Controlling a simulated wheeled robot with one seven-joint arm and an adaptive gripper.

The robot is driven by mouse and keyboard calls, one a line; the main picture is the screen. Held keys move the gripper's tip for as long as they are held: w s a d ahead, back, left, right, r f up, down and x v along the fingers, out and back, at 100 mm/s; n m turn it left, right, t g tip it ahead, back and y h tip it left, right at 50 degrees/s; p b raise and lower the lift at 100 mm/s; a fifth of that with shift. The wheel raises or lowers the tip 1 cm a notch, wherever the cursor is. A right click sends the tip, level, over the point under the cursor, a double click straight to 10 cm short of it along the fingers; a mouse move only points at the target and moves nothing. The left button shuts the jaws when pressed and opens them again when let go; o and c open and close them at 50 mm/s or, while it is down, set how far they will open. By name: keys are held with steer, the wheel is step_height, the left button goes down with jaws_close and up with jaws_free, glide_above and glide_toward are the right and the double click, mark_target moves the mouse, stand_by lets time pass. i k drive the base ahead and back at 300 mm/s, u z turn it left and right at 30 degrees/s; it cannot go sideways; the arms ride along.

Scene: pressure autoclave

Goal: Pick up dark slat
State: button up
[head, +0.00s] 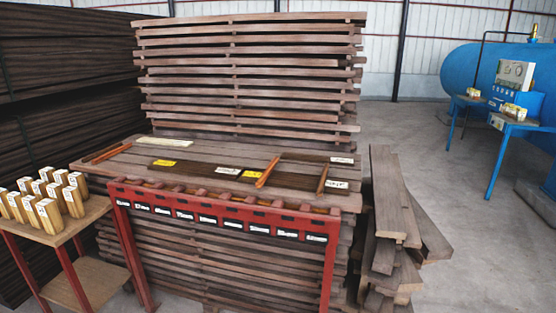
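Dark brown slats lie flat on top of a low stack of boards (140,172). One long dark slat (196,175) runs along the front part of the stack's top, with yellow and white labels by it; I cannot tell if it is one piece or several side by side. Another dark slat (305,157) lies farther back at the right, with a white label at its right end. A short brown strip (322,180) lies crosswise near the right end. My gripper is not in view.
A red rack (220,209) with white labels stands before the stack. Orange strips (268,172) and a pale slat (172,142) lie on top. A small table (75,228) with labelled blocks is at left, loose planks (386,195) at right.

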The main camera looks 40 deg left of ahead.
mark_target(287, 155)
steer(key=u, duration=1.2)
steer(key=i, duration=0.05)
steer(key=u, duration=0.05)
